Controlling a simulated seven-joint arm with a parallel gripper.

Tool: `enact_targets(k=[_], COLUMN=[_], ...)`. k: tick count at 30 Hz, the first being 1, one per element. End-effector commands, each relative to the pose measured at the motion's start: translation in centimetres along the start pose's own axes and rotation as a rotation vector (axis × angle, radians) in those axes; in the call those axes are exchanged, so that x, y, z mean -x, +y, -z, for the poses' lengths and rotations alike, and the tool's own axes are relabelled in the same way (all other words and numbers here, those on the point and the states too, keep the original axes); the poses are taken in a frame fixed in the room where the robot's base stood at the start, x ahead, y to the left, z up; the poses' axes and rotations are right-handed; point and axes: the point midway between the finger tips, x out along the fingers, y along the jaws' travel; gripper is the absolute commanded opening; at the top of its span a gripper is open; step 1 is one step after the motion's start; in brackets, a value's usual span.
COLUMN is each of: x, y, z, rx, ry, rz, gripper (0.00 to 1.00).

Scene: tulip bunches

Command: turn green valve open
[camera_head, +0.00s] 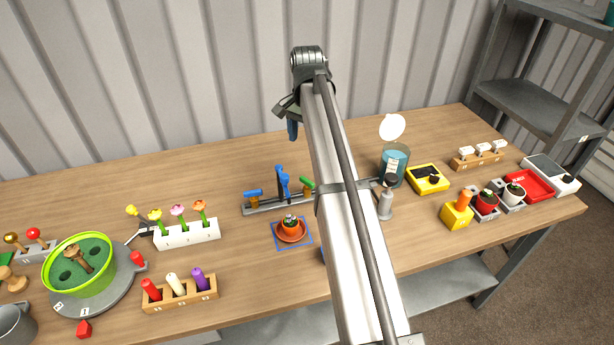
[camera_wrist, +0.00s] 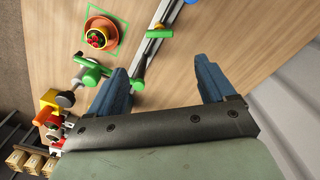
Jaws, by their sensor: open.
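A long grey rail (camera_head: 262,207) on the table carries blue valve handles and a green valve handle (camera_head: 306,184) just left of my arm. In the wrist view the rail (camera_wrist: 166,22) holds a green handle (camera_wrist: 158,31). I cannot tell which of these is the one in the head view. My gripper (camera_head: 293,128) is open and empty, raised above the table near the wall. In the wrist view its fingers (camera_wrist: 163,72) are apart.
Bare table lies behind the rail's left part.

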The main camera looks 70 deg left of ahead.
Motion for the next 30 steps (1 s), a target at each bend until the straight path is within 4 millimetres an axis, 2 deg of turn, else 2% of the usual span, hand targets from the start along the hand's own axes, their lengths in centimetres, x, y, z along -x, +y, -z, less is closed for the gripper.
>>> enact_targets(k=[4, 11, 30], x=[0.0, -0.9, -11.2], y=[0.1, 0.1, 0.1], z=[-0.1, -0.1, -0.2], rx=[-0.121, -0.168, -0.165], ry=[-0.004, -0.004, -0.005], rz=[-0.003, -0.003, -0.003], gripper=[0.83, 0.83, 0.83])
